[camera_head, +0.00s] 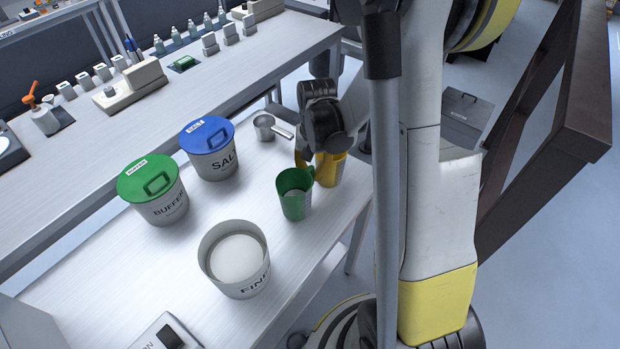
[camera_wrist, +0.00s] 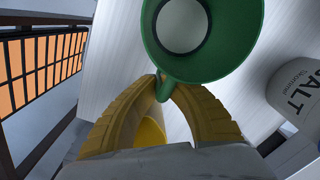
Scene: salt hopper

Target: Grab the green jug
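The green jug (camera_head: 295,199) appears upright on the white table, right of the middle in the head view. In the wrist view it fills the top (camera_wrist: 205,68), with a pale round area inside. My gripper (camera_head: 306,160) is behind the jug in the head view, partly hidden by my arm. In the wrist view its yellow fingers (camera_wrist: 167,88) come together on either side of the jug's green handle and look shut on it. I cannot tell whether the jug's base is off the table.
A yellow jug (camera_head: 330,171) stands close behind the green one, beside my fingers. A blue-lidded SALT tub (camera_head: 222,165), a green-lidded BUFFER tub (camera_head: 166,208), an open tub of white material (camera_head: 236,286) and a metal scoop (camera_head: 265,127) share the table.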

